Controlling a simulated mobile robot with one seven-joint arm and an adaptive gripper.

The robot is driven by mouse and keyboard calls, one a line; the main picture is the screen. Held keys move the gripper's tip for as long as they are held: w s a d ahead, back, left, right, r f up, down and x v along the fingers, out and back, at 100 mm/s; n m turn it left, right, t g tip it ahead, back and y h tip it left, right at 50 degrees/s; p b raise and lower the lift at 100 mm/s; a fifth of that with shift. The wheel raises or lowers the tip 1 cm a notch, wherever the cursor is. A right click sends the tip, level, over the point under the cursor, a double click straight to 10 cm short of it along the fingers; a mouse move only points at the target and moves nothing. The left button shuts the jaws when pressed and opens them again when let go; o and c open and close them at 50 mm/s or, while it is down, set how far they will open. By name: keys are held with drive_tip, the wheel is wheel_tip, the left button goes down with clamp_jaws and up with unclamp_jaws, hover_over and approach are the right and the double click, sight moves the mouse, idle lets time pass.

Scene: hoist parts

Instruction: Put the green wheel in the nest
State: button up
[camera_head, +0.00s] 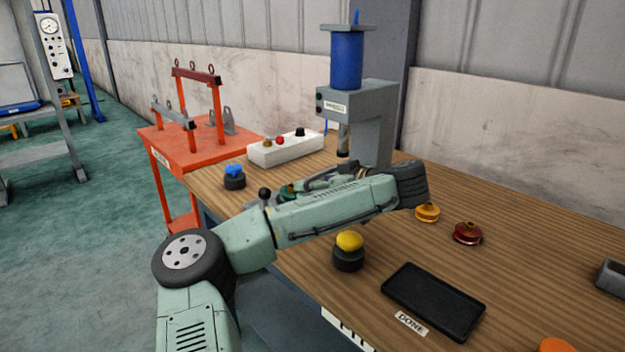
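A small dark green piece (287,192), which looks like the green wheel, shows just above my arm's upper edge, left of the press. My arm hides most of it, and I cannot tell what it rests on. My gripper (318,182) shows only in part, as dark grey pieces behind my arm and below the press. Its fingertips are not clear, so I cannot tell whether it is open or holds anything. I cannot make out the nest; the area at the foot of the press (368,115) is largely behind my arm.
A yellow wheel (427,212) and a red wheel (467,233) lie on the wooden table (540,265). A yellow-topped button (348,251), a black tray (433,301) marked DONE, a blue-knobbed button (234,176) and a white control box (286,148) also stand there. The right middle is clear.

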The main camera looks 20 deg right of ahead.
drive_tip(key=shift+s+d+r, duration=0.1)
drive_tip(key=shift+s+d, duration=0.1)
drive_tip(key=shift+s, duration=0.45)
